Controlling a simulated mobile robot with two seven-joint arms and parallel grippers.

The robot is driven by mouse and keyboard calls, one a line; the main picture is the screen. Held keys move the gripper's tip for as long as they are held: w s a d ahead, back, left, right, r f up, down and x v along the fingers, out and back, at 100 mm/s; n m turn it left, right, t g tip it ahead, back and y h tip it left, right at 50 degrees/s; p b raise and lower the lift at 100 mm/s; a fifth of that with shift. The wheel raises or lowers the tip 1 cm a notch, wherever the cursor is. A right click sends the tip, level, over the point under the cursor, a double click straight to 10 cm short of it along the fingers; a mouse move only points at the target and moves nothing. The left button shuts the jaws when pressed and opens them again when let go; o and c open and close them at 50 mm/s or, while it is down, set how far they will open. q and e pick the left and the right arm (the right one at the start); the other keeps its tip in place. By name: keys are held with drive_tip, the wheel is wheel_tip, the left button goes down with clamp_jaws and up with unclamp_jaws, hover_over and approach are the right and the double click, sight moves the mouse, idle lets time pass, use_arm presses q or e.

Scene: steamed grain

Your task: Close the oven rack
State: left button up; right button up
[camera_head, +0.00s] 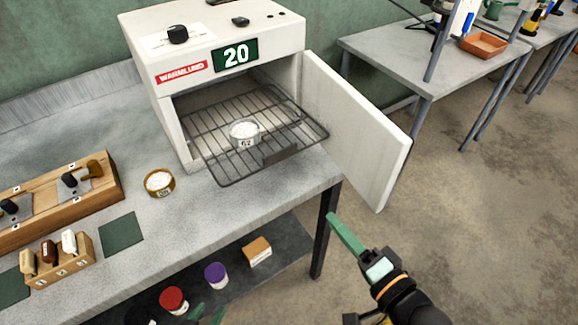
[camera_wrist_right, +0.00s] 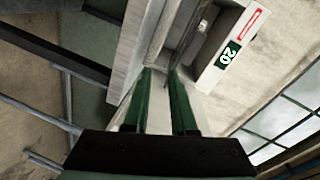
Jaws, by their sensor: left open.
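The wire oven rack (camera_head: 281,152) sticks out of the front of the white oven (camera_head: 225,30), tilted in the picture, with a dark plate on its front edge. A white dish (camera_head: 244,132) marked 62 stands on it. The oven door (camera_head: 350,125) is wide open to the right. My right gripper (camera_head: 333,218) is below and left of the door's lower corner, apart from the rack in the head view. Its two green fingers (camera_wrist_right: 160,76) are apart in the right wrist view, with nothing clearly held.
A small dish (camera_head: 159,182) stands on the bench left of the oven, near a wooden rack (camera_head: 60,200) and a bottle holder (camera_head: 62,268). Jars and a box (camera_head: 257,251) are on the lower shelf. Another table (camera_head: 440,60) stands behind the door. Floor at right is clear.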

drive_tip(key=r+m+y, duration=0.1)
drive_tip(key=r, duration=0.1)
drive_tip(key=a+r+m, duration=0.1)
drive_tip(key=r, duration=0.2)
drive_tip(key=shift+s+a+m+t+y, duration=0.2)
drive_tip(key=shift+m+t+y, duration=0.1)
drive_tip(key=shift+t+y, duration=0.1)
clamp_jaws()
use_arm(q)
drive_tip(key=shift+r+p, duration=0.25)
drive_tip(key=shift+p, duration=0.2)
use_arm(e)
approach(281, 154)
drive_tip(key=x, duration=0.6)
drive_tip(key=shift+w+a, duration=0.25)
drive_tip(key=shift+w, duration=0.1)
